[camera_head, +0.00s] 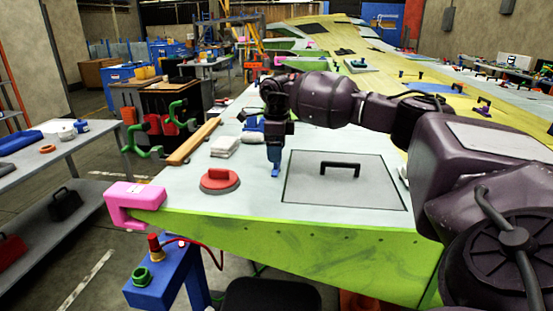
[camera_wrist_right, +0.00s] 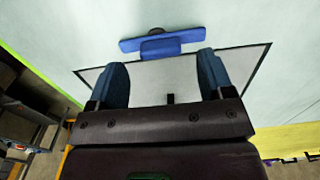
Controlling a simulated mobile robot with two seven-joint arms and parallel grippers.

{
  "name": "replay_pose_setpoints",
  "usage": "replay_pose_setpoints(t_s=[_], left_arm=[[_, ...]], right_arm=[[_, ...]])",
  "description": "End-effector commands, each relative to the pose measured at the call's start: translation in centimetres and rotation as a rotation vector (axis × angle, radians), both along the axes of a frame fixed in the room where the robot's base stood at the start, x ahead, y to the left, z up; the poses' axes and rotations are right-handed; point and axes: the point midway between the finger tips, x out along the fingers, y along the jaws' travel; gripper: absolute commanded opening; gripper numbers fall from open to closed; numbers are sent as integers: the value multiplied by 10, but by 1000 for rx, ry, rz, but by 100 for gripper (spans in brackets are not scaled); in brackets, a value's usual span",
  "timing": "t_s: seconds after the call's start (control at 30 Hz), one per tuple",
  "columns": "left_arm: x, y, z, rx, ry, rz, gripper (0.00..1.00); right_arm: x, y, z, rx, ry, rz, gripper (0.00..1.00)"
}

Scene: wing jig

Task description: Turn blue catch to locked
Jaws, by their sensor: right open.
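My right gripper (camera_head: 275,168) points down at the left edge of the outlined square panel (camera_head: 380,195) on the wing. In the right wrist view its two dark blue fingers (camera_wrist_right: 164,80) stand apart with nothing held between them. The blue catch (camera_wrist_right: 160,45) lies ahead of the fingertips in that view, at the panel's edge, as a long flat bar with a shorter tab. In the head view only a bit of blue (camera_head: 275,174) shows at the fingertips, and I cannot tell finger from catch there. My left gripper is not in view.
A black handle (camera_head: 340,167) stands on the panel. A red round piece (camera_head: 219,180), white cloths (camera_head: 225,146) and a wooden bar (camera_head: 194,141) are to the left. A pink clamp (camera_head: 135,199) grips the near left corner. The wing surface (camera_head: 250,200) between them is clear.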

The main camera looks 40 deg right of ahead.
Motion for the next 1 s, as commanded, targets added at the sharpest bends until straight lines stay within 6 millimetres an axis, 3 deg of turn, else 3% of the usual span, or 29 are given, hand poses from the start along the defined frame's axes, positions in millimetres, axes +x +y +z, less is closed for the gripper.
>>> replay_pose_setpoints(t_s=[0.23, 0.63, 0.93, 1.0], left_arm=[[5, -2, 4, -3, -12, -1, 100], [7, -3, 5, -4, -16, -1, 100], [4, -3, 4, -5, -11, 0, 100], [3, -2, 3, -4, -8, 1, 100]], right_arm=[[0, 0, -27, 0, 0, 0, 74], [0, 0, -32, -1, -1, 0, 74], [0, 0, -32, 0, -1, 0, 28], [0, 0, -32, 0, -1, 0, 25]])
